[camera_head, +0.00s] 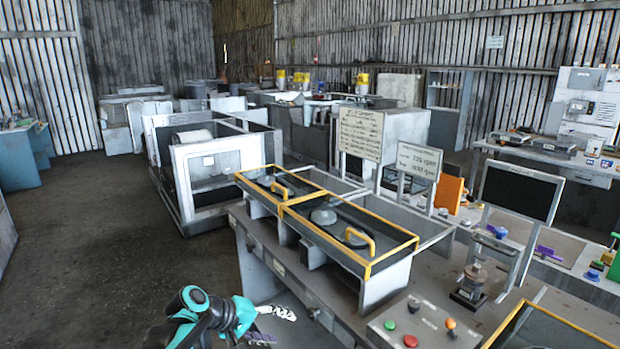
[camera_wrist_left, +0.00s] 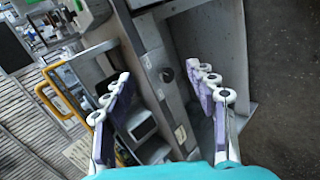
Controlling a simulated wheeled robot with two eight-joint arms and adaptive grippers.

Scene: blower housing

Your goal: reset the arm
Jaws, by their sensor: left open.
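My left gripper (camera_head: 268,325) is at the bottom of the head view, on a teal and black arm. It is in front of the grey workbench (camera_head: 245,262), low beside its left end. In the left wrist view the gripper's two white and purple fingers (camera_wrist_left: 165,90) are spread apart with nothing held between them. The side of the bench (camera_wrist_left: 150,75) shows behind the fingers. I cannot tell the exact gap between the fingers and the bench. My right gripper is not in view.
On the bench stands a yellow-framed housing (camera_head: 370,268) with yellow handles. A control box (camera_head: 425,325) with coloured buttons is at the front. A monitor (camera_head: 520,190) and a metal stand (camera_head: 472,280) are to the right. Open dark floor (camera_head: 90,250) lies to the left.

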